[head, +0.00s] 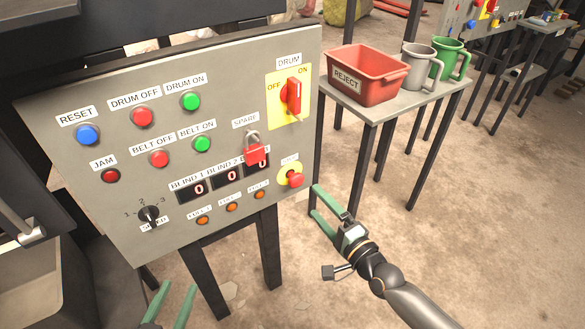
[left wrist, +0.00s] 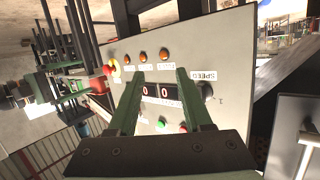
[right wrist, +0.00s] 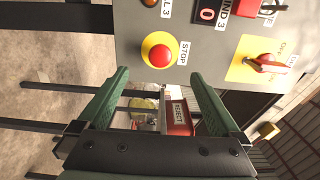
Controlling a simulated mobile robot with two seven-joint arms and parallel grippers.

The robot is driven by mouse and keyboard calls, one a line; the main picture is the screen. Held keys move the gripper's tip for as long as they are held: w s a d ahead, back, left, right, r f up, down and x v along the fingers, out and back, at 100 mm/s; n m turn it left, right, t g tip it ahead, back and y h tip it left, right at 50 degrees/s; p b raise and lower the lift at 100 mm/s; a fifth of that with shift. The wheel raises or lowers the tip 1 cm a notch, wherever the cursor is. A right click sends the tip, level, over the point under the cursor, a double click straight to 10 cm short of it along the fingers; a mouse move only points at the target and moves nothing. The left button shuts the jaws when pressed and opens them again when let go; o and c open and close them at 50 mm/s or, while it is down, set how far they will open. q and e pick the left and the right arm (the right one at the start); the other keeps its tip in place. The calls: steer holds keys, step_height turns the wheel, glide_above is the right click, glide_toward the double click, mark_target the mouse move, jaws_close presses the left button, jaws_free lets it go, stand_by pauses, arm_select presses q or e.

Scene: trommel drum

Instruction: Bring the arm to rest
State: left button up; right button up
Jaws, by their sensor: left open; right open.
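My left gripper (head: 179,287) is at the bottom of the head view, below the control panel, with only its green fingers showing. In the left wrist view the left gripper (left wrist: 157,78) has its fingers apart with nothing between them, facing the panel. My right gripper (head: 316,201) is just right of the panel's lower right corner, near the red stop button (head: 295,180). In the right wrist view the right gripper (right wrist: 158,75) is open and empty, and the stop button (right wrist: 160,55) lies beyond its fingertips. No contact with the panel shows.
The control panel (head: 225,80) has coloured buttons, a red drum switch (head: 291,96) and a red padlock (head: 256,153). A table (head: 383,112) at right bears a red reject bin (head: 367,80), a grey mug (head: 418,67) and a green mug (head: 449,60). The floor at lower right is open.

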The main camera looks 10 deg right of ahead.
arm_select(q)
steer(key=s+f+n+g+y, duration=0.1)
steer(key=s+f+g, duration=0.5)
steer(key=f, duration=0.7)
arm_select(e)
steer(key=s+a+f+n+g+h, duration=0.15)
steer(key=s+f+n+g, duration=0.25)
steer(key=s+f+n, duration=0.55)
steer(key=s+a+f+n+g+h, duration=0.15)
steer(key=s+f+n+g, duration=0.25)
steer(key=s+n, duration=0.55)
arm_select(q)
step_height(320, 180, up, 14)
steer(key=s+a+n+t+p, duration=0.1)
steer(key=s+a+p, duration=0.1)
steer(key=p, duration=1.6)
steer(key=shift+f+y, duration=0.25)
steer(key=shift+y, duration=0.15)
arm_select(e)
steer(key=s+d+r+m, duration=0.1)
steer(key=r, duration=0.6)
steer(key=s+d+r+m, duration=0.2)
steer(key=r, duration=0.4)
steer(key=shift+s+r+h, duration=0.2)
steer(key=shift+r+h, duration=0.2)
arm_select(q)
steer(key=shift+c, duration=0.2)
